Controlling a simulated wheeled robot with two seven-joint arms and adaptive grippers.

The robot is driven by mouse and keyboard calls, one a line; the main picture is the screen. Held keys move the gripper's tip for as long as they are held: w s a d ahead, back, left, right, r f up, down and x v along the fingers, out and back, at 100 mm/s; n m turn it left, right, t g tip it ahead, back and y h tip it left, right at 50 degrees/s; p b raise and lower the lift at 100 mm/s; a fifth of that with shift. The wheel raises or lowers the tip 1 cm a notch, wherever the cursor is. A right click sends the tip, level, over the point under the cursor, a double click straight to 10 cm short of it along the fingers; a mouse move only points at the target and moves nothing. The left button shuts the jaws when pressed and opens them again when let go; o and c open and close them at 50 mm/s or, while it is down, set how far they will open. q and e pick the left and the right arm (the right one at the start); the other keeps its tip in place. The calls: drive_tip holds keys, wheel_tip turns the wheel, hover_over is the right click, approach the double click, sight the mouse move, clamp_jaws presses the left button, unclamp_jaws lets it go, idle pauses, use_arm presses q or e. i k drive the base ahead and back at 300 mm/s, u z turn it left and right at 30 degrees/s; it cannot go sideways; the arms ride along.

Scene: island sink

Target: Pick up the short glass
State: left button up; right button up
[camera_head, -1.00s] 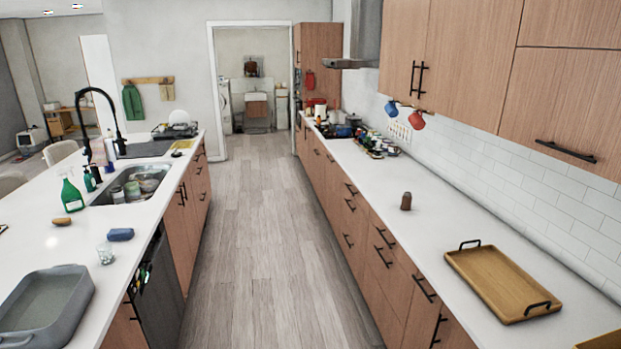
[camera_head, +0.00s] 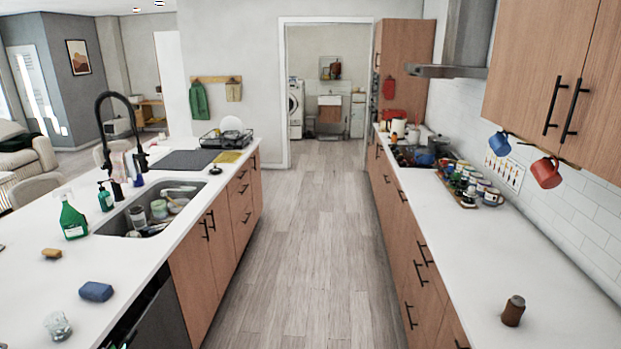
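A short clear glass (camera_head: 57,325) stands on the white island counter (camera_head: 35,290) at the lower left of the head view. It is close to the picture's bottom edge and in front of a blue sponge (camera_head: 96,291). It looks like a small faceted tumbler. Neither of my grippers shows in the view, so I cannot see whether they are open or shut.
The island sink (camera_head: 150,210) holds dishes, with a black faucet (camera_head: 110,130) behind it. A green spray bottle (camera_head: 72,217) and a yellow-brown scrubber (camera_head: 52,253) stand near. The wooden aisle floor (camera_head: 290,250) is clear. A brown shaker (camera_head: 513,311) stands on the right counter.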

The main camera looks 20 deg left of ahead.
sight(57, 324)
drive_tip(key=u, duration=0.4)
drive_tip(key=i, duration=1.85)
drive_tip(key=u, duration=1.55)
drive_tip(key=i, duration=1.15)
drive_tip(key=u, duration=1.1)
